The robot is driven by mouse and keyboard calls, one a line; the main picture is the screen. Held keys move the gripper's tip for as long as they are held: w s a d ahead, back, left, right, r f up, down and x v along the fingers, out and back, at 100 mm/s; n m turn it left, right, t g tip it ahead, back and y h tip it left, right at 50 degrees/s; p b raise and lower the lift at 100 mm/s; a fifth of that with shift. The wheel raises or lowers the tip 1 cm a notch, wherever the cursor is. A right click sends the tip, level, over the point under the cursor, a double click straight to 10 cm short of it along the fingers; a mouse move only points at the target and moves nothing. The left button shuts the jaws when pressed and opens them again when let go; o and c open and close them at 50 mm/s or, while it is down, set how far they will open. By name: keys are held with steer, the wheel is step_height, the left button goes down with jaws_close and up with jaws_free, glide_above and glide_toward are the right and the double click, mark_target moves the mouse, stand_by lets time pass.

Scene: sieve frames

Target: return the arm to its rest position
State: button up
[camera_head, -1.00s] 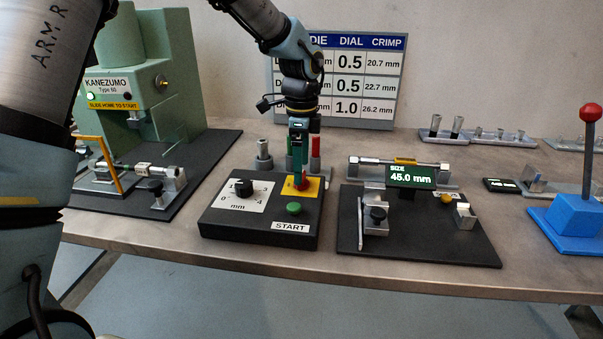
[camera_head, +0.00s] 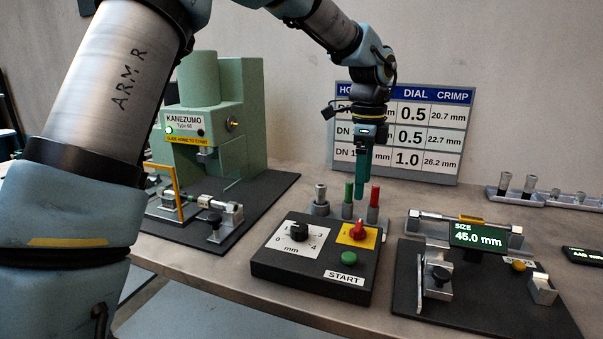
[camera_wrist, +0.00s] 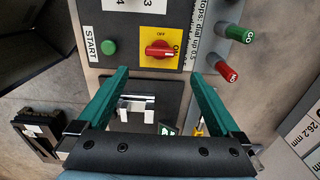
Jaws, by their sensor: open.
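My gripper (camera_head: 361,192) hangs with its green fingers pointing down, above the back of the black control box (camera_head: 312,287). It is apart from the box and from the red rotary switch (camera_head: 358,231) on its yellow plate. In the wrist view my gripper (camera_wrist: 166,88) shows two green fingers spread apart with nothing held between them. The red switch (camera_wrist: 158,50) lies beyond the fingertips there. My arm (camera_head: 115,70) reaches in from the left and across the top of the head view.
The green press (camera_head: 215,120) stands left of the box. Green (camera_head: 349,193) and red (camera_head: 374,195) capped posts stand close behind the box, near my fingers. The gauge station with its size display (camera_head: 478,237) is at the right. A chart board (camera_head: 400,135) stands behind.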

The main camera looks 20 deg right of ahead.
steer(key=w+a+f+n, duration=0.1)
steer(key=w+a+n, duration=0.1)
steer(key=a, duration=0.2)
steer(key=w+a+f+n, duration=0.1)
steer(key=a+n, duration=0.1)
steer(key=a, duration=0.2)
steer(key=w+a+f+n, duration=0.1)
steer(key=w+a+n, duration=0.1)
steer(key=a, duration=0.2)
steer(key=shift+w, duration=0.3)
steer(key=s+a+f+n, duration=0.1)
steer(key=a+f+n, duration=0.1)
steer(key=a+n, duration=0.4)
steer(key=s+a+f+n+t, duration=0.1)
steer(key=a+n, duration=0.6)
steer(key=a, duration=0.7)
steer(key=s+a+f+n, duration=0.2)
steer(key=a+n, duration=0.4)
steer(key=a, duration=0.5)
steer(key=shift+s+f+n+t, duration=0.3)
steer(key=shift+s+f+n, duration=0.1)
steer(key=shift+f, duration=0.25)
steer(key=shift+c, duration=0.2)
